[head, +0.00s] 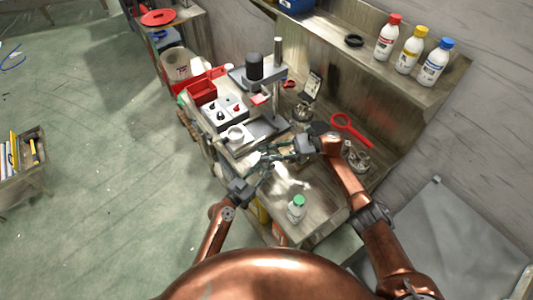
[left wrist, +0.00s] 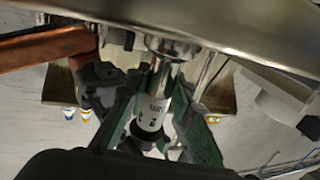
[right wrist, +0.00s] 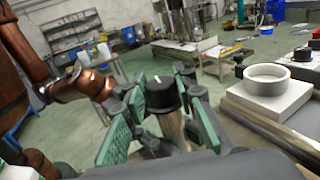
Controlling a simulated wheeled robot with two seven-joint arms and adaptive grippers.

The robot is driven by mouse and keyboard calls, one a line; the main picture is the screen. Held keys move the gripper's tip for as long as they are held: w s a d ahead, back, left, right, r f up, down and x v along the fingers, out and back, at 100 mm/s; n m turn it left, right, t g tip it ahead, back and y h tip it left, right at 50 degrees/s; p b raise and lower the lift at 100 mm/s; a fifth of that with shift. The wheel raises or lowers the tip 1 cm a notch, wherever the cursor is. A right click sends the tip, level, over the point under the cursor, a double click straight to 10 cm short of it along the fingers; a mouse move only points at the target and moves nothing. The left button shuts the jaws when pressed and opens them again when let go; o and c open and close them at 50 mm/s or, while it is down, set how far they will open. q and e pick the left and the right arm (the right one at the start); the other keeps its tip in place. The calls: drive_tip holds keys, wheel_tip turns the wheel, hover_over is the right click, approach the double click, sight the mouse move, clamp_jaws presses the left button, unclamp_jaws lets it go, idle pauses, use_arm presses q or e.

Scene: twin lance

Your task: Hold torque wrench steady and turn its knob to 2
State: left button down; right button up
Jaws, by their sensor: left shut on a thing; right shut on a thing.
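The torque wrench (left wrist: 152,112) shows in the left wrist view as a metal shaft with a pale sleeve bearing dark marks, too small to read surely. My left gripper (left wrist: 155,92) has its green-padded fingers on either side of it, shut on it. In the right wrist view the black knob (right wrist: 162,95) with a white pointer line sits between the green pads of my right gripper (right wrist: 162,88), which is shut on it. In the head view my left gripper (head: 265,165) and right gripper (head: 284,152) are close together above the bench; the wrench is hard to make out there.
A bench (head: 325,205) lies under the grippers, with a green-capped bottle (head: 296,210) near its front. A red-handled magnifier (head: 345,125) and a shelf (head: 340,62) with bottles are to the right.

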sight(267, 153)
idle(0.4)
drive_tip(key=o, duration=1.2)
wheel_tip(267, 153, up, 10)
drive_tip(key=shift+d, duration=0.1)
